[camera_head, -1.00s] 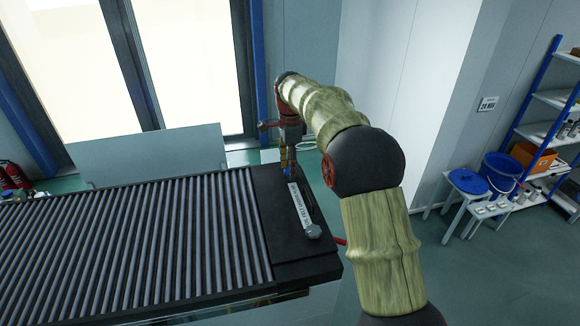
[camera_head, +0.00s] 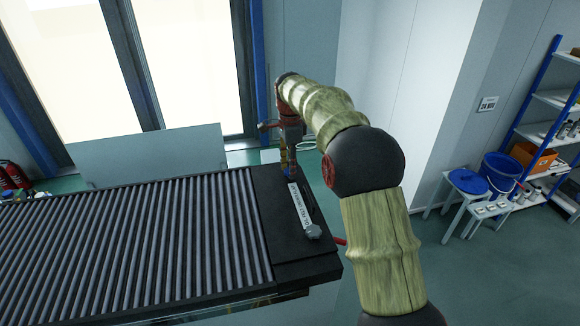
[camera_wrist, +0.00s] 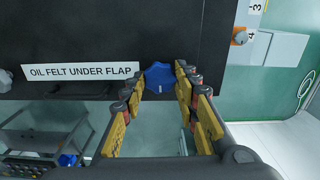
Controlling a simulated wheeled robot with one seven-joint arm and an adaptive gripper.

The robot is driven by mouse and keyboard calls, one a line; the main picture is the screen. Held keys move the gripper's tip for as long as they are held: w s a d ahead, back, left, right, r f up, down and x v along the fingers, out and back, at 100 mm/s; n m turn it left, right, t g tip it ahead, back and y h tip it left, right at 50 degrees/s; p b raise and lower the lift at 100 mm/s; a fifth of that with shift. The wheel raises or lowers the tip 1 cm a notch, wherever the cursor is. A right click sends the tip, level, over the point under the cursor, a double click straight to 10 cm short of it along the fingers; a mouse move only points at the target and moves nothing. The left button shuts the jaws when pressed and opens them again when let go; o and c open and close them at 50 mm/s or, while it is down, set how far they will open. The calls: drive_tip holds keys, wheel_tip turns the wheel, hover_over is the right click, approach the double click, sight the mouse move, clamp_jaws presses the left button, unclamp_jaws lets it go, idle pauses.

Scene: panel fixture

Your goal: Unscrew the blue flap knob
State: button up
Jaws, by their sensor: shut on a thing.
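The blue flap knob (camera_wrist: 160,76) shows in the wrist view at the edge of the dark panel, just right of the label "OIL FELT UNDER FLAP" (camera_wrist: 80,71). My gripper (camera_wrist: 160,80) has its yellow-padded fingers on either side of the knob and is shut on it. In the head view my gripper (camera_head: 289,166) points down at the far end of the dark end block (camera_head: 290,255). The knob is mostly hidden there by the fingers. The white label strip (camera_head: 301,207) lies on the block nearer the camera.
A grey knob (camera_head: 313,232) sits at the near end of the label; it also shows at the left of the wrist view (camera_wrist: 4,82). A ribbed roller bed (camera_head: 130,245) extends left. Shelves (camera_head: 550,120) and a blue bucket (camera_head: 500,172) stand apart at right.

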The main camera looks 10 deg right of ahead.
drive_tip(key=n+p, duration=0.1)
drive_tip(key=n, duration=0.3)
drive_tip(key=shift+r+n+p, duration=0.1)
drive_tip(key=shift+n+p, duration=0.2)
drive_tip(key=shift+p, duration=0.05)
drive_tip(key=n+p, duration=0.1)
drive_tip(key=n, duration=0.4)
drive_tip(key=n+p, duration=0.1)
drive_tip(key=n, duration=0.3)
drive_tip(key=shift+n, duration=0.4)
drive_tip(key=n, duration=0.5)
drive_tip(key=shift+p, duration=0.3)
drive_tip(key=n, duration=0.9)
drive_tip(key=shift+n, duration=0.3)
drive_tip(key=n, duration=0.4)
drive_tip(key=shift+p, duration=0.3)
drive_tip(key=n, duration=0.5)
drive_tip(key=shift+n, duration=0.3)
